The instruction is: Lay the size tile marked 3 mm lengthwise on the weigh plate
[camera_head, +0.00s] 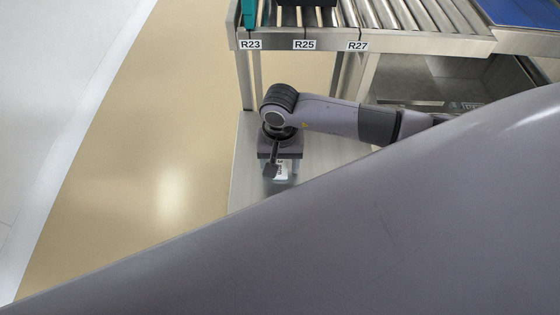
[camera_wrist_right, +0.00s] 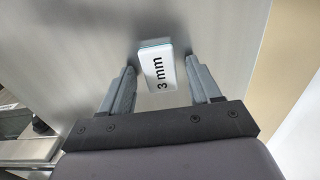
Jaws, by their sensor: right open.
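The size tile marked 3 mm (camera_wrist_right: 157,66) is a small white block with black lettering and a greenish edge. In the right wrist view it lies between the two fingers of my right gripper (camera_wrist_right: 163,82), with a gap on each side. In the head view the tile (camera_head: 281,170) shows at my right gripper (camera_head: 282,170), partly covered by it, above a grey metal surface. My right gripper is open. I cannot make out the weigh plate. My left gripper is not in view.
A metal table (camera_head: 245,170) lies under the right gripper. A roller conveyor (camera_head: 410,17) with labels R23, R25 and R27 (camera_head: 357,46) stands behind. A teal object (camera_head: 249,14) is at its left end. My own grey arm link hides much of the foreground. Open tan floor (camera_head: 165,120) lies left.

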